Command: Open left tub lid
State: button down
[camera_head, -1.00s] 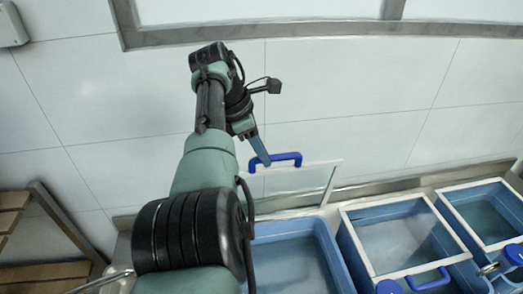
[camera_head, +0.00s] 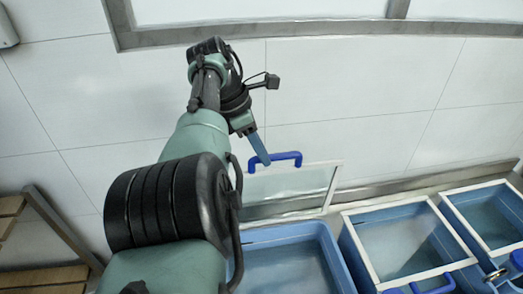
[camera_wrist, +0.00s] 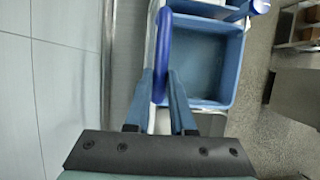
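The left tub (camera_head: 338,262) is blue and stands open at the bottom centre of the head view. It also shows in the wrist view (camera_wrist: 212,98). Its clear lid with a pale frame (camera_head: 300,188) stands raised at the tub's back, near the wall. The lid's blue handle (camera_head: 284,157) is at its top edge, and in the wrist view the handle (camera_wrist: 164,45) runs between my fingers. My gripper (camera_head: 264,160) is at the handle's left end. In the wrist view its two blue fingers (camera_wrist: 160,75) are apart. Whether they touch the handle is unclear.
Two more blue tubs (camera_head: 345,240) (camera_head: 443,208) with closed clear lids stand to the right. The white tiled wall (camera_head: 350,90) is close behind the lid. A wooden slatted rack (camera_head: 45,275) is at lower left.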

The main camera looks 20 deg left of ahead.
jog(key=c, duration=1)
grip_release()
jog(key=shift+s+f, duration=0.2)
jog(key=shift+f, duration=0.3)
jog(key=shift+c, duration=0.2)
jog(key=shift+o, duration=1.4)
jog(key=shift+w+a, duration=0.1)
jog(key=shift+w, duration=0.2)
jog(key=shift+s+r, duration=0.1)
jog(key=shift+r, duration=0.2)
jog(key=shift+a+r+p, duration=0.1)
jog(key=shift+r+p, duration=0.5)
jog(key=shift+p, duration=0.2)
jog(key=p+v, duration=0.4)
jog(key=v, duration=0.7)
jog(key=shift+a+p, duration=0.2)
jog(key=shift+p, duration=0.15)
jog(key=shift+r, duration=0.15)
